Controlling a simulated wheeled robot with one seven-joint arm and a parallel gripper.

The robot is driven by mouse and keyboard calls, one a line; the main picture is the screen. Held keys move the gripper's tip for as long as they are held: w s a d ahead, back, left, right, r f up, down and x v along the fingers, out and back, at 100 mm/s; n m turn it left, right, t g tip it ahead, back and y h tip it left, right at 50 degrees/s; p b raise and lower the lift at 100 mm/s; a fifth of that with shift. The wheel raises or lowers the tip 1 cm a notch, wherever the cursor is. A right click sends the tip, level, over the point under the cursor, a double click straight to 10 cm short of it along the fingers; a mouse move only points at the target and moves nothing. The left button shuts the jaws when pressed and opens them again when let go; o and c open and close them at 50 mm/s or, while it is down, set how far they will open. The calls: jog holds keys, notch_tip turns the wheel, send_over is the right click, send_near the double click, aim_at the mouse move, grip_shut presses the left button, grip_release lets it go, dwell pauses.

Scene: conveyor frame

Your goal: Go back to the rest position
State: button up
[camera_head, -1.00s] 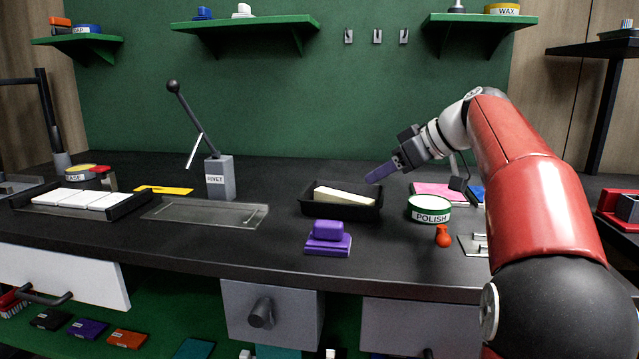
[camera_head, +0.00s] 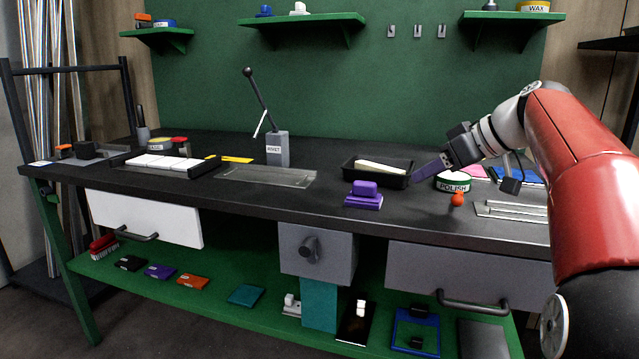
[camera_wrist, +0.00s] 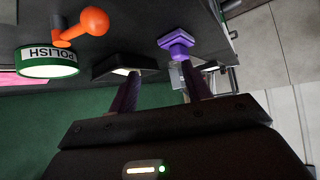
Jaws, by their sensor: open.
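My gripper (camera_head: 424,172) is over the right half of the black workbench (camera_head: 240,193). In the wrist view its two purple fingers (camera_wrist: 163,92) stand apart with nothing held between them. A purple stamp-like block (camera_head: 364,196) sits in front of the tray. A POLISH tin (camera_head: 453,184) sits just below and right of the gripper.
An orange knobbed item (camera_head: 457,200) lies near the front edge, by a metal plate (camera_head: 510,209). A grey RIVET lever press (camera_head: 277,149) stands mid-bench. White tiles (camera_head: 162,162) sit in a tray at left. Drawers (camera_head: 145,219) hang below, above a green lower shelf (camera_head: 215,285).

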jog(key=s+a+f+m+g+h, duration=0.1)
jog(key=s+a+f+m+h, duration=0.1)
jog(key=s+f, duration=0.9)
jog(key=s+a+f+m+h+p, duration=0.1)
jog(key=s+a+f+m+h, duration=0.2)
jog(key=s+f, duration=0.8)
jog(key=s+m+h, duration=0.2)
jog(key=s+m, duration=0.1)
jog(key=s, duration=0.5)
jog(key=shift+a+f+g, duration=0.25)
jog(key=shift+a+g, duration=0.1)
jog(key=shift+g, duration=0.05)
